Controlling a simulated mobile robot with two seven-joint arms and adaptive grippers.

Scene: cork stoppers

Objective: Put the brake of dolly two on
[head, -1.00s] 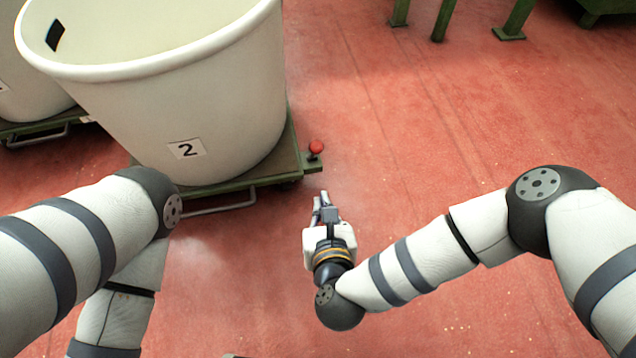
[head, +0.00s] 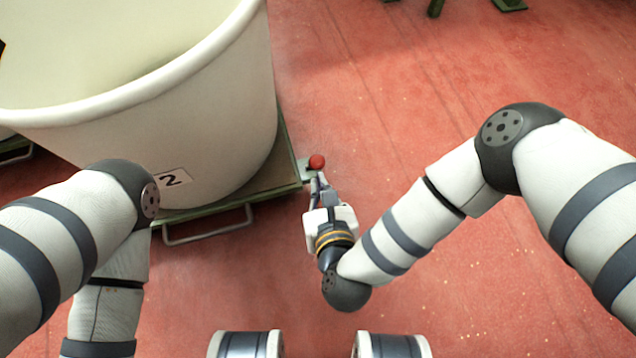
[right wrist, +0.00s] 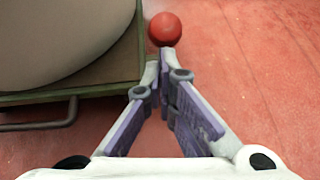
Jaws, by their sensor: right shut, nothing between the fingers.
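Dolly two (head: 262,184) is a low green platform at left in the head view, carrying a big cream tub (head: 225,120) with a "2" label (head: 172,180). A red ball knob (head: 316,162) stands at the dolly's right side, on a small plate. It also shows at the top of the right wrist view (right wrist: 164,29). My right gripper (head: 318,181) is shut and empty, its fingertips just on the near side of the knob. In the right wrist view its tips (right wrist: 160,54) meet right below the knob; I cannot tell whether they touch it. My left gripper is out of view.
A metal handle bar (head: 208,230) sticks out from the dolly's near side. Part of another dolly (head: 14,150) shows at the far left. Green stand feet (head: 508,4) are at the top. The red floor (head: 400,120) to the right of the dolly is clear.

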